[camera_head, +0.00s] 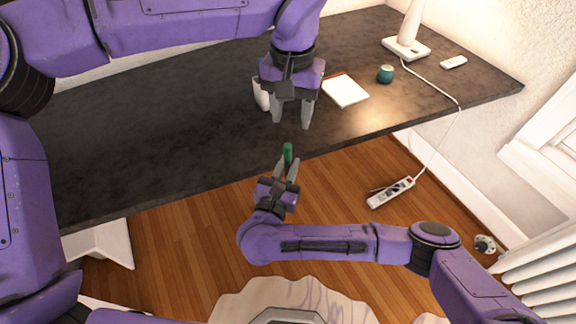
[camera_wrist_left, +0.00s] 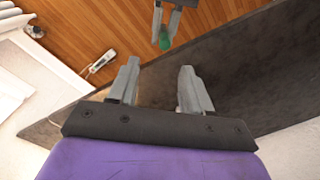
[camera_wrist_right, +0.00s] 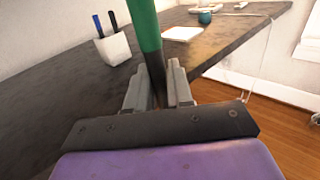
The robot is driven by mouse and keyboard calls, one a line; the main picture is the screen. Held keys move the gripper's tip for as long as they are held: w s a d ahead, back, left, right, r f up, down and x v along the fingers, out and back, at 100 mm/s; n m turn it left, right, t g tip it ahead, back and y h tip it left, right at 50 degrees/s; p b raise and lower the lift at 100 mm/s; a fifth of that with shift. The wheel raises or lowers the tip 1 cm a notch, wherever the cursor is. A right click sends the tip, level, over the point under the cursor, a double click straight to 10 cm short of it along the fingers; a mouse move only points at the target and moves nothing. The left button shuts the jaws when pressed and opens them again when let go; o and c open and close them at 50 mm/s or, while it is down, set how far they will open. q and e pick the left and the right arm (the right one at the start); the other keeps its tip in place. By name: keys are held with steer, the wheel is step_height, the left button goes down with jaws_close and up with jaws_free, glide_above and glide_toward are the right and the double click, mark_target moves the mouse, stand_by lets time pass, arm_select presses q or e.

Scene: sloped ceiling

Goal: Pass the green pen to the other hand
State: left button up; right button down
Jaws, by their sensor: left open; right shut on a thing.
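The green pen (camera_head: 288,153) is held upright near the front edge of the desk. My right gripper (camera_head: 286,170) is shut on its dark lower part, and the green upper part sticks out past the fingertips. In the right wrist view the pen (camera_wrist_right: 149,30) rises between the fingers (camera_wrist_right: 158,85). My left gripper (camera_head: 292,122) is open and empty, above and beyond the pen in the head view, pointing down. In the left wrist view its fingers (camera_wrist_left: 157,88) are spread apart, and the pen's green end (camera_wrist_left: 165,42) shows beyond them, apart from them.
The dark desk (camera_head: 150,130) holds a white pen cup (camera_wrist_right: 113,47) with dark and blue pens, a notepad (camera_head: 345,90), a teal cup (camera_head: 385,73) and a lamp (camera_head: 406,46). A power strip (camera_head: 391,193) lies beyond the desk's front edge. A radiator (camera_head: 540,270) stands at right.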

arm_select(q)
steer(key=a+f+n+g+y, duration=0.1)
steer(key=a+f+n+y, duration=0.35)
steer(key=a+f, duration=0.9)
steer(key=s+a+f+n+y, duration=0.2)
steer(key=s+a+f+n, duration=0.15)
steer(key=a+f, duration=0.4)
steer(key=s+a+f+n+y, duration=0.15)
steer(key=s+a+f, duration=0.25)
steer(key=f, duration=0.6)
steer(key=s+a+f+t+h, duration=0.1)
steer(key=s+f, duration=0.3)
steer(key=s, duration=0.5)
steer(key=s+f+t+h, duration=0.3)
steer(key=s+f, duration=0.2)
steer(key=s, duration=0.4)
steer(key=shift+s+a+h, duration=0.3)
steer(key=shift+s+a, duration=0.05)
steer(key=shift+a, duration=0.05)
